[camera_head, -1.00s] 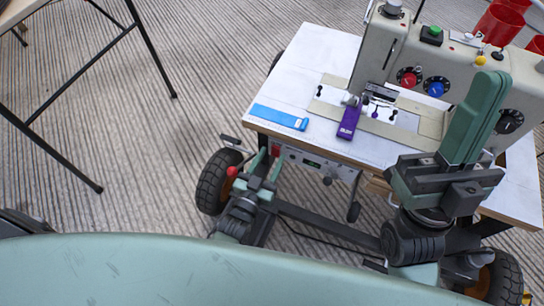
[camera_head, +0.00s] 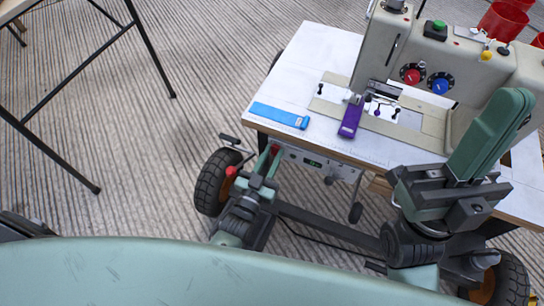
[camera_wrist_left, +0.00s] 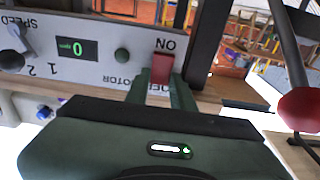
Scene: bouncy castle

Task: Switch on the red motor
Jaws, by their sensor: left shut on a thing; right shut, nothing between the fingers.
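The red motor switch (camera_wrist_left: 162,68) sits on the control panel (camera_head: 300,158) under the sewing table's front edge. In the left wrist view the panel (camera_wrist_left: 100,50) appears upside down, with "ON" and "MOTOR" lettering by the switch and a green "0" display (camera_wrist_left: 77,49). My left gripper (camera_head: 270,160) is at the panel's left end, shut on the red switch; its green fingers (camera_wrist_left: 163,88) reach the switch and hide part of it and the lettering. My right gripper (camera_head: 512,108) is shut and empty, in front of the machine's right side.
The sewing machine (camera_head: 410,45) stands on the white table (camera_head: 310,60), with a blue strip (camera_head: 280,116) and a purple piece (camera_head: 351,118) on it. A red ball knob (camera_head: 231,171) is left of my left gripper. Red cups (camera_head: 502,20) are at the back right. A black-legged stand (camera_head: 80,75) is at left.

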